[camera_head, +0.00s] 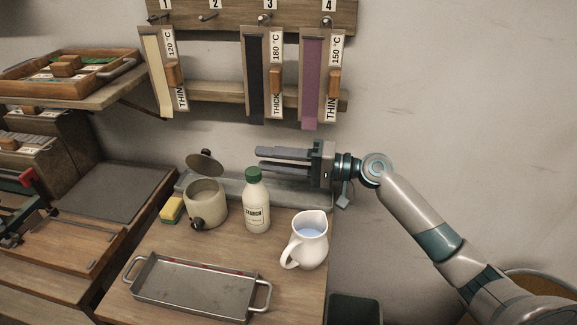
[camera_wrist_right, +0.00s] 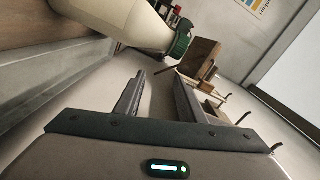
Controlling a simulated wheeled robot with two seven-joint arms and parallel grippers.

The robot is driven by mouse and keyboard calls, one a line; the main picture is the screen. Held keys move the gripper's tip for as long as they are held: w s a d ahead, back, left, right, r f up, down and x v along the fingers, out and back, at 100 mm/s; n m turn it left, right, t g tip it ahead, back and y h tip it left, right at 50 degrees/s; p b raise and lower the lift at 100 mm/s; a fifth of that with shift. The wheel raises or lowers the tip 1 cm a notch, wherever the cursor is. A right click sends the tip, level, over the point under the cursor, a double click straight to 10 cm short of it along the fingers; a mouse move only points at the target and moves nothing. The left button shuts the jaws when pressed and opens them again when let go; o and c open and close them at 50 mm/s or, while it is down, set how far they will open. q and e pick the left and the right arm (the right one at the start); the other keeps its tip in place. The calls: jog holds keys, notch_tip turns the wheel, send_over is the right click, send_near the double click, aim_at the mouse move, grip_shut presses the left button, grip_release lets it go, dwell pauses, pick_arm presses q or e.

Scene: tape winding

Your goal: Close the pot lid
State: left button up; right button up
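The cream pot (camera_head: 206,207) stands on the wooden bench with its mouth uncovered and a dark round knob low on its front. Its dark lid (camera_head: 204,164) is raised and tilted above the pot's back rim; whether a hinge joins them is unclear. My right gripper (camera_head: 257,159) is right of the lid at about its height in the picture, fingers pointing left, apart from it. It is behind and above the starch bottle. The wrist view shows the fingers (camera_wrist_right: 157,90) apart with nothing between them. My left gripper is not in view.
The white starch bottle (camera_head: 257,205) with a green cap stands right of the pot; it also shows in the wrist view (camera_wrist_right: 130,20). A yellow sponge (camera_head: 171,210), a water jug (camera_head: 307,243) and a metal tray (camera_head: 192,288) stand around. Tape strips (camera_head: 255,80) hang behind.

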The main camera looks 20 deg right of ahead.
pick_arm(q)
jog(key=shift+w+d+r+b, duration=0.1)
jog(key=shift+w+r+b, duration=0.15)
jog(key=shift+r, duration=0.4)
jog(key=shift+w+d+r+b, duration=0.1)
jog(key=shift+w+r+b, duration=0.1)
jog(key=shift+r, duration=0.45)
pick_arm(e)
jog(key=shift+v, duration=2.1)
